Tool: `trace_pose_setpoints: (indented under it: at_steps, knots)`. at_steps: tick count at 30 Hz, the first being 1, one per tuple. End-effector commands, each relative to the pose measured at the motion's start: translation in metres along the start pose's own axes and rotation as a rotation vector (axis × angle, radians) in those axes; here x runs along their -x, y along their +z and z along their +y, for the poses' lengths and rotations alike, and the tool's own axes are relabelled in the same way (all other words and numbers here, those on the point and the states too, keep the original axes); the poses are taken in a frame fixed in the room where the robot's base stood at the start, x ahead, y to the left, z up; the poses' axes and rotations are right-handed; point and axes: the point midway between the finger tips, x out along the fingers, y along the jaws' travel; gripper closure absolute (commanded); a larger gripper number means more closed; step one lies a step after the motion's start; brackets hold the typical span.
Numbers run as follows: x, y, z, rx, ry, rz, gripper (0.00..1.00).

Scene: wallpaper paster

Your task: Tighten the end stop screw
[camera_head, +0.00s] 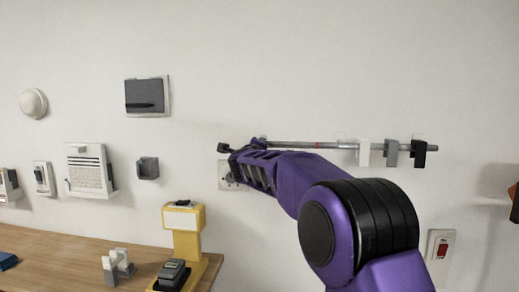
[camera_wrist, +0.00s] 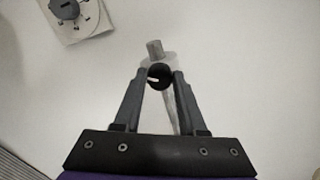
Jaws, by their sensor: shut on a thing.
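A metal rod (camera_head: 340,145) with a small red mark runs level along the wall. In the wrist view, my gripper (camera_wrist: 159,76) has its two fingertips against the sides of a round black screw knob (camera_wrist: 159,77) with a white line on its face. My gripper is shut on this knob. A pale grey collar (camera_wrist: 146,61) and the rod's short end (camera_wrist: 154,47) show just behind it. In the head view, my gripper (camera_head: 224,147) is at the rod's left end, where my arm hides the knob and collar.
White (camera_head: 364,153), grey (camera_head: 391,153) and black (camera_head: 419,154) blocks sit on the rod's right part. A wall plate with a grey dial (camera_wrist: 66,10) is near my gripper. A yellow stand (camera_head: 185,240) stands on the wooden table (camera_head: 60,245) below. The wall above the rod is clear.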

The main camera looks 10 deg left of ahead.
Motion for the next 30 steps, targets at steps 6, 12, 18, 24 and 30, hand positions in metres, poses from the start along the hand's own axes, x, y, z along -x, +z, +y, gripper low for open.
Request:
trace_pose_setpoints:
  at_steps: [6,12,18,24,30]
  knots:
    - [0.000,0.000,0.002,-0.001,0.003,0.000,0.33]
    - [0.000,0.000,0.001,0.000,0.002,0.000,0.29]
    - [0.004,0.000,0.001,0.000,0.001,-0.001,0.29]
    - [0.030,0.001,0.002,0.000,0.002,-0.003,0.29]
    - [0.074,0.001,0.001,0.001,0.001,-0.002,0.29]
